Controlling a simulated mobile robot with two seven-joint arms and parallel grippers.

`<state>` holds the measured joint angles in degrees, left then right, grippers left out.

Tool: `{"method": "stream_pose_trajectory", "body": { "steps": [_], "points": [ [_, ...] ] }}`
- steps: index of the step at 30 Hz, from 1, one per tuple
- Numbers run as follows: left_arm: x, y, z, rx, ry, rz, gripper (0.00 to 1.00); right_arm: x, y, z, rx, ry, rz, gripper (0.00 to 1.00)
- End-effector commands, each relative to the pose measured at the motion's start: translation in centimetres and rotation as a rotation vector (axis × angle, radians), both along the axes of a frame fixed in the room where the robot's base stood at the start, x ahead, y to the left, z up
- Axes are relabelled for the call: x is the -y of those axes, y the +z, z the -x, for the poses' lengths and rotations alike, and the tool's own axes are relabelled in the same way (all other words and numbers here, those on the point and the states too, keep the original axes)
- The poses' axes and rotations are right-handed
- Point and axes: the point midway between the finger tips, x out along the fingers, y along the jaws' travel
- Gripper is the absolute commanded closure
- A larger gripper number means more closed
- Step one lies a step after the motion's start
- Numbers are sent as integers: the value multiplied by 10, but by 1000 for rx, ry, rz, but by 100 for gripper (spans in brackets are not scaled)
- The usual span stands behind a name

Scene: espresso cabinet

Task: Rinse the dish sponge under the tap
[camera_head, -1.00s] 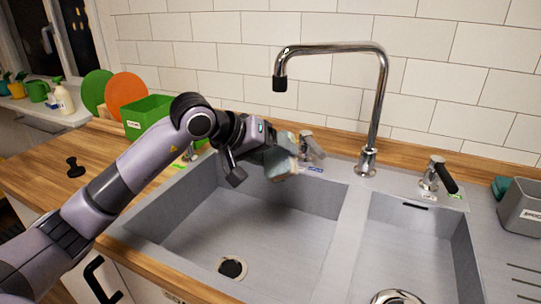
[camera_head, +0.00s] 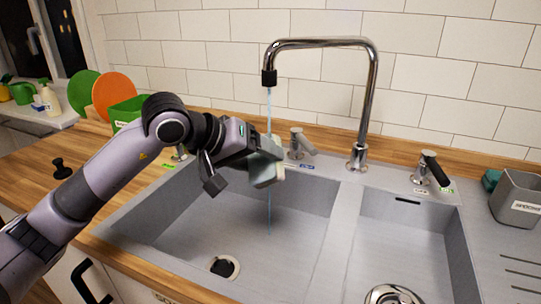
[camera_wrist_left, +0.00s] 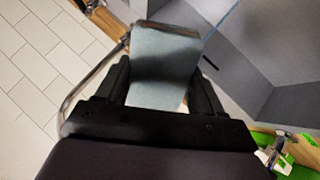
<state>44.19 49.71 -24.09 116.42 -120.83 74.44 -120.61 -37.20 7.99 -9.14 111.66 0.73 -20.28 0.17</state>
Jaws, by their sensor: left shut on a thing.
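My left gripper (camera_head: 262,147) is shut on the dish sponge (camera_head: 266,174), a pale grey-green block, and holds it above the left basin of the sink (camera_head: 345,235). In the left wrist view the sponge (camera_wrist_left: 165,60) sits between the two dark fingers. The chrome tap (camera_head: 372,95) arches over the sink with its black nozzle above the sponge. A thin stream of water (camera_head: 269,108) falls from the nozzle to the sponge, and more shows below it. My right gripper is not in view.
A lever (camera_head: 298,142) stands behind the sponge, and a black-handled lever (camera_head: 430,168) stands right of the tap. A grey caddy (camera_head: 516,198) stands at the right. A green box (camera_head: 124,113) and round boards (camera_head: 114,93) stand at the left. The basin floor is clear.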

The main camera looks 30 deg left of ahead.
Motion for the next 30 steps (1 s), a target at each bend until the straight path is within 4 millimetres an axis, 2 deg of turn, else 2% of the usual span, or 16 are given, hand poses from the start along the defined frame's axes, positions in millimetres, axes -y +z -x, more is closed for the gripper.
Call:
{"method": "stream_pose_trajectory", "body": {
  "steps": [15, 30],
  "points": [
    [6, -1, 39, 0, 0, -1, 57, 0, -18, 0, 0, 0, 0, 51],
    [7, 0, 42, 0, 0, 0, 57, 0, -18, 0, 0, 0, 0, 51]
  ]
}}
